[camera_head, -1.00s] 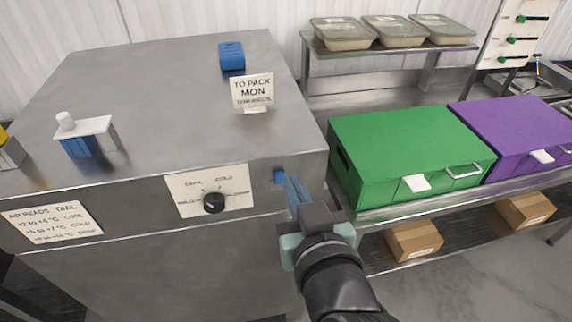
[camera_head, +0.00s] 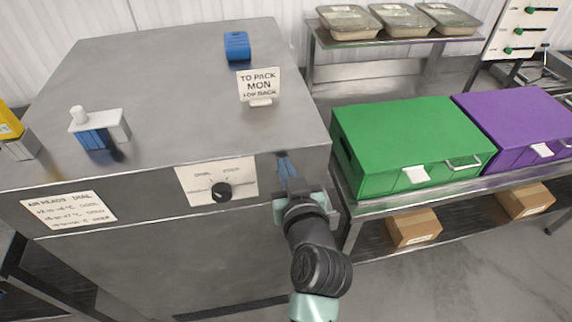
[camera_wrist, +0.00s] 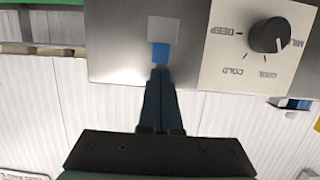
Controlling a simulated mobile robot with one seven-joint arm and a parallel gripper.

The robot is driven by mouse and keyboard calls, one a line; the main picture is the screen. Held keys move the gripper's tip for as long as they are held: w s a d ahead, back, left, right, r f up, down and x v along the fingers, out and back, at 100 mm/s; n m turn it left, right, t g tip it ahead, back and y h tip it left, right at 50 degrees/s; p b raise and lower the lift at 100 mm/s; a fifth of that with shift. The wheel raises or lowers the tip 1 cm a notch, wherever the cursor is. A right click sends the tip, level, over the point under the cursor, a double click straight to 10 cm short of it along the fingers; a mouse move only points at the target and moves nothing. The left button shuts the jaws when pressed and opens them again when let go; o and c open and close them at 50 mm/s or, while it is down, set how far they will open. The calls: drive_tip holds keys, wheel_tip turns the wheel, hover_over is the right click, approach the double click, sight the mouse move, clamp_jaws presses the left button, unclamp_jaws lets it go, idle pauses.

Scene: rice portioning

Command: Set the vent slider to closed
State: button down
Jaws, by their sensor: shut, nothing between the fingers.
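A small blue block (camera_wrist: 161,53) sits at the lower edge of a pale square plate (camera_wrist: 163,30) on the steel cabinet's front face, seen upside down in the wrist view. I see no label naming it as the vent slider. My gripper (camera_wrist: 160,70) is shut and empty, with its fingertips at the block; I cannot tell whether they touch. In the head view my gripper (camera_head: 286,163) covers the block, right of the dial. A white panel (camera_head: 525,28) at the upper right carries several small green knobs (camera_head: 517,31); its lettering is unreadable.
The black dial (camera_head: 221,192) is left of my gripper on the steel cabinet (camera_head: 150,60). A "TO PACK MON" sign (camera_head: 259,86) and a blue object (camera_head: 237,46) stand on top. Green (camera_head: 405,140) and purple (camera_head: 515,125) boxes stand close on the right.

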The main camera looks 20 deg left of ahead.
drive_tip(key=shift+f, duration=0.1)
wheel_tip(320, 180, down, 6)
drive_tip(key=b, duration=0.7)
drive_tip(key=shift+f, duration=0.25)
wheel_tip(320, 180, up, 5)
drive_tip(key=p, duration=0.4)
drive_tip(key=f+b+v, duration=0.1)
drive_tip(key=b+v, duration=0.3)
drive_tip(key=v, duration=0.6)
drive_tip(key=w+d+r+m+t+h, duration=0.15)
drive_tip(key=d+r+t, duration=0.25)
drive_tip(key=r, duration=0.8)
drive_tip(key=w+d+r+m+t+h, duration=0.1)
drive_tip(key=d+r+m+t+h, duration=0.3)
drive_tip(key=r, duration=0.8)
drive_tip(key=s+d+r+t+h, duration=0.1)
drive_tip(key=s+r+t, duration=0.2)
drive_tip(key=r, duration=0.5)
drive_tip(key=s+d+r+m+t+h, duration=0.1)
drive_tip(key=s+d+r+t+h, duration=0.1)
drive_tip(key=r, duration=0.6)
drive_tip(key=s+t, duration=0.1)
drive_tip(key=s, duration=0.1)
drive_tip(key=shift+s+d+r+t, duration=0.15)
drive_tip(key=shift+s+d+t, duration=0.15)
drive_tip(key=shift+t, duration=0.1)
